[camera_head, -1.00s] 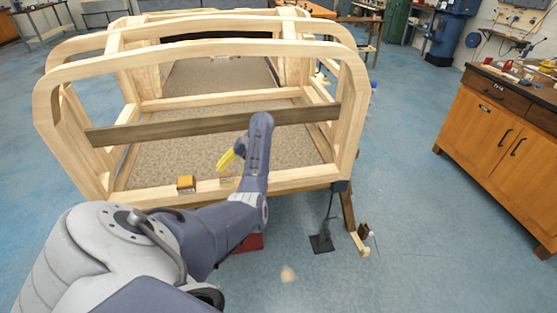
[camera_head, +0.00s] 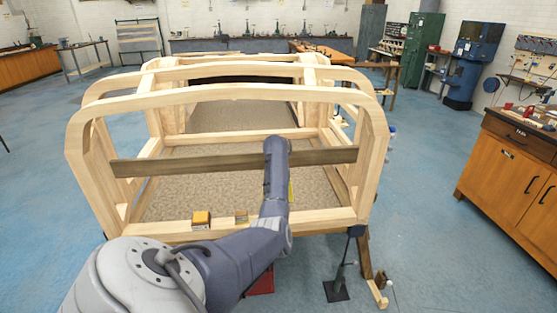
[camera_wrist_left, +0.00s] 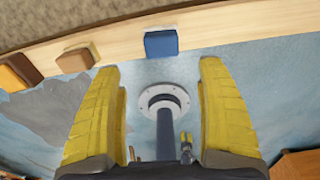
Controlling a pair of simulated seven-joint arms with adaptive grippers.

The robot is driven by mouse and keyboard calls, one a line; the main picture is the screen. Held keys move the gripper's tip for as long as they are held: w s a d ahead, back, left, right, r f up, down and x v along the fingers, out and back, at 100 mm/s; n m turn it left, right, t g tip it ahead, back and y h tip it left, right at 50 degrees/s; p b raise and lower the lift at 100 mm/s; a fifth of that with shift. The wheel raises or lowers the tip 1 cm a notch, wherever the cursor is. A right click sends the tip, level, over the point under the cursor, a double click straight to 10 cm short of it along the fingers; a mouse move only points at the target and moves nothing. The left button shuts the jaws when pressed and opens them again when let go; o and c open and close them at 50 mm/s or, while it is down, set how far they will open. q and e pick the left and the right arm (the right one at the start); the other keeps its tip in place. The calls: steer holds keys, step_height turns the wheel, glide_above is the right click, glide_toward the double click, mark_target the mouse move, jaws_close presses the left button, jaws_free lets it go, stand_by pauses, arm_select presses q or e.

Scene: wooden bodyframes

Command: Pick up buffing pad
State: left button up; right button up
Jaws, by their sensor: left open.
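Two small blocks sit on the front wooden rail: one with an orange-yellow top and brown side (camera_head: 201,220), and a tan one (camera_head: 241,217) to its right. I cannot tell for certain which is the buffing pad. In the left wrist view the brown and yellow block (camera_wrist_left: 18,72) is at the left edge, and the tan block (camera_wrist_left: 75,60) is beside it. My left gripper (camera_wrist_left: 158,68) is open and empty, its yellow fingers apart, with both blocks left of the space between them. In the head view my arm hides most of it. My right gripper is not in view.
The pale wooden bodyframe (camera_head: 218,92) fills the middle, with a dark crossbar (camera_head: 215,162) above the front rail. A stand with a blue top (camera_wrist_left: 161,43) supports the rail's right end. A wooden cabinet (camera_head: 500,183) stands at right. Blue floor lies open between them.

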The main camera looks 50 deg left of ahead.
arm_select(q)
steer(key=shift+w+f, duration=0.15)
steer(key=shift+f, duration=2.3)
steer(key=shift+w+f, duration=0.1)
steer(key=shift+f, duration=2.35)
steer(key=c, duration=1.3)
